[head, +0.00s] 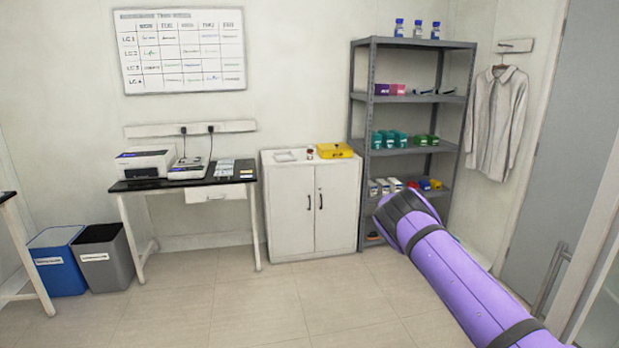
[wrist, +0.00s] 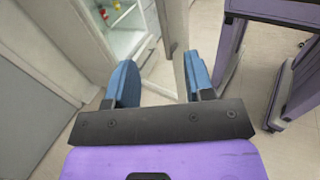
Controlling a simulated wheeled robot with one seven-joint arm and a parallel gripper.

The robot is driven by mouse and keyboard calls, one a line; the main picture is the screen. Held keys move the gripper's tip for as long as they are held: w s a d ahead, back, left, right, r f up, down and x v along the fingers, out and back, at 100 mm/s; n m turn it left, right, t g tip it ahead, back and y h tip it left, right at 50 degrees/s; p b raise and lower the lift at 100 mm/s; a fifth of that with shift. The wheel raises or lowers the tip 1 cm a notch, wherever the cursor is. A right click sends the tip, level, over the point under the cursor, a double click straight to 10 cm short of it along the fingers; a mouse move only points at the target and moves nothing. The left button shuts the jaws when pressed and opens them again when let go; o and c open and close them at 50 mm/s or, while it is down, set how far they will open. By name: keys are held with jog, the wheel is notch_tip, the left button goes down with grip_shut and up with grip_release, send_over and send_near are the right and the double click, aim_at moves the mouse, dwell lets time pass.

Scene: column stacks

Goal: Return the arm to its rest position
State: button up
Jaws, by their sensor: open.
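My gripper (wrist: 160,86) shows in the wrist view, with its two blue fingers spread apart and nothing between them. Behind the fingers are a pale upright post, the floor and a glass-fronted cabinet. In the head view, my purple arm reaches up from the lower right corner, with its dark joint in front of the lower part of the grey shelf rack. My gripper is not visible in the head view.
A grey shelf rack (head: 361,128) with boxes and bottles stands behind my arm. Left of it are a white cabinet (head: 292,213) and a bench (head: 187,184). A grey door (head: 566,150) is at right. In the wrist view, a glass-fronted cabinet (wrist: 118,40) is close. The middle floor is clear.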

jog(key=s+r+m+t+y, duration=0.2)
jog(key=s+r+t+y, duration=0.25)
jog(key=s+r, duration=0.65)
jog(key=s+r+m+t+y, duration=0.1)
jog(key=s+r+t+y, duration=0.35)
jog(key=r, duration=0.95)
jog(key=s+a+r+m+t, duration=0.1)
jog(key=s+a+t, duration=0.2)
jog(key=s, duration=0.7)
jog(key=s+a+r+m+t+y, duration=0.1)
jog(key=s+a+t, duration=0.3)
jog(key=s, duration=0.6)
jog(key=s+a+r+m+t, duration=0.2)
jog(key=s+a+r+t, duration=0.1)
jog(key=s, duration=0.7)
jog(key=shift+a+t, duration=0.35)
jog(key=shift+t, duration=0.05)
jog(key=shift+r, duration=0.1)
jog(key=shift+c, duration=0.6)
jog(key=shift+d, duration=0.15)
